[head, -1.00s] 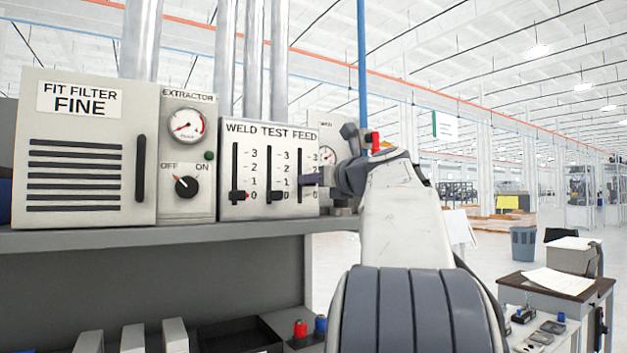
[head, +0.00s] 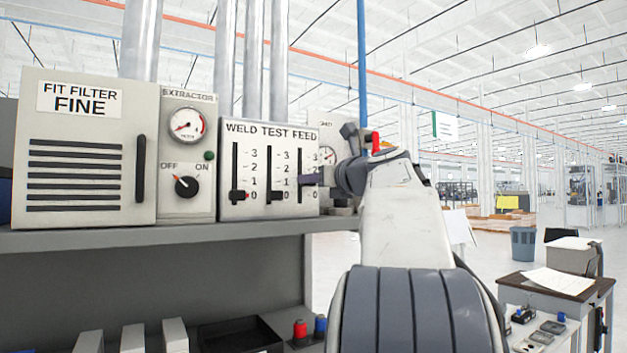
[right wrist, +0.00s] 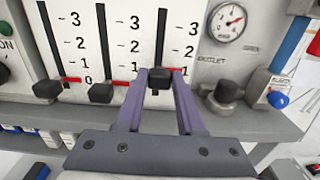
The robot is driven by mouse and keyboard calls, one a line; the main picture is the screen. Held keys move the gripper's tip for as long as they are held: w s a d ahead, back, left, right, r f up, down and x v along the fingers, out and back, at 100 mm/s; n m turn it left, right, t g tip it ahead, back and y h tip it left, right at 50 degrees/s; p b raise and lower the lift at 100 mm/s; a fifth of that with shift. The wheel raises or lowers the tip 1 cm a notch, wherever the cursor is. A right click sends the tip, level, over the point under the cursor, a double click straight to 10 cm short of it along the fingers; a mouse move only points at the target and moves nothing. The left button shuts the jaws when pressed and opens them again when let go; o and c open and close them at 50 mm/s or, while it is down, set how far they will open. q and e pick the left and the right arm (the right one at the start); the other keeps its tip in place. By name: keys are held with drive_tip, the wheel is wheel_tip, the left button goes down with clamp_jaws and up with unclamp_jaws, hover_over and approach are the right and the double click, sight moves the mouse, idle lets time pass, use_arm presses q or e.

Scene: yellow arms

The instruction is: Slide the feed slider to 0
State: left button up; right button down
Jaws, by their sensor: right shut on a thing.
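The white WELD TEST FEED panel (head: 228,150) has three vertical slots with 3-to-0 scales. The feed slider is the rightmost; its dark knob (right wrist: 159,77) sits between the purple-grey fingers of my right gripper (right wrist: 160,82). The gripper is shut on that knob, and its red pointer is level with about the 1 mark. In the head view my right gripper (head: 313,180) reaches in from the right and hides the feed knob. The left slider knob (right wrist: 47,89) and middle slider knob (right wrist: 101,92) are at about 0. My left gripper is out of view.
Left of the panel are the extractor dial box (head: 187,205) and the filter box (head: 145,200). Right of the feed slot are a gauge (right wrist: 226,22) and a valve knob (right wrist: 226,90), close to the gripper. All stand on a grey shelf (head: 160,238).

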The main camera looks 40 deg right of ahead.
sight(301, 195)
wheel_tip(301, 195, down, 4)
drive_tip(key=b, duration=0.3)
drive_tip(key=shift+r, duration=0.2)
drive_tip(key=c, duration=0.5)
unclamp_jaws()
drive_tip(key=shift+s, duration=0.1)
